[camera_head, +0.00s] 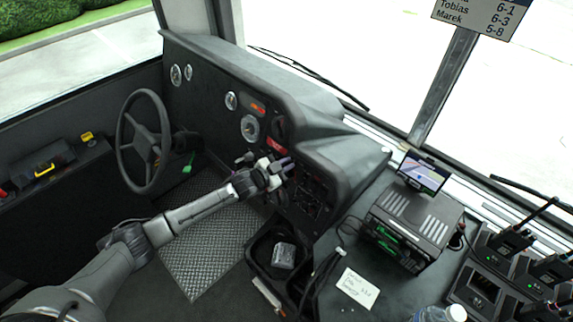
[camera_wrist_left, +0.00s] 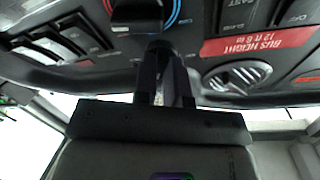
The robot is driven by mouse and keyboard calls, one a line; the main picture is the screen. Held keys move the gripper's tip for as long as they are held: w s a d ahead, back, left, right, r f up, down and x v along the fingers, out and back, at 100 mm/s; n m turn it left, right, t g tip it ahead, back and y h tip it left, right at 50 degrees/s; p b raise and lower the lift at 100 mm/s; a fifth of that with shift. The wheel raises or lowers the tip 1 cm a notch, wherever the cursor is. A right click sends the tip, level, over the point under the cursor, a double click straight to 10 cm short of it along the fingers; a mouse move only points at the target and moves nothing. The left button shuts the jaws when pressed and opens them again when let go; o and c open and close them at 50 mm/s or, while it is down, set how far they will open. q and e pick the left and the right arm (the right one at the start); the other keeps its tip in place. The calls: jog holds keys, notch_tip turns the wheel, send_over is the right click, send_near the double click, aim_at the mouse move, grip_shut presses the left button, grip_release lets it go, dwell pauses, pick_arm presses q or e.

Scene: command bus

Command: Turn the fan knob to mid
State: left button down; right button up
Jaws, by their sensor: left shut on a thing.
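In the head view my left gripper (camera_head: 281,167) reaches the dark dashboard from the left, its fingers against the control panel right of the steering wheel. In the left wrist view my left gripper (camera_wrist_left: 165,84) is shut on a small dark knob (camera_wrist_left: 163,48). The fingers hide most of this knob, so its marks and setting cannot be read. I cannot tell for sure that it is the fan knob. Just above it in that view is a larger black dial (camera_wrist_left: 138,12) with a blue and red arc around it. My right gripper is not in view.
A red bus height label (camera_wrist_left: 258,43) and a round vent (camera_wrist_left: 238,76) lie right of my fingers in the wrist view. Rocker switches (camera_wrist_left: 62,40) are at left. The head view shows the steering wheel (camera_head: 122,147), an open bin (camera_head: 262,248) and a radio box (camera_head: 410,225).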

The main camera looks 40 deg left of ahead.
pick_arm(q)
jog(key=shift+m, duration=0.4)
jog(key=c, duration=1.2)
grip_release()
jog(key=shift+s, duration=0.1)
jog(key=shift+b+v, duration=0.5)
jog(key=shift+v, duration=6.3)
jog(key=shift+a, duration=0.15)
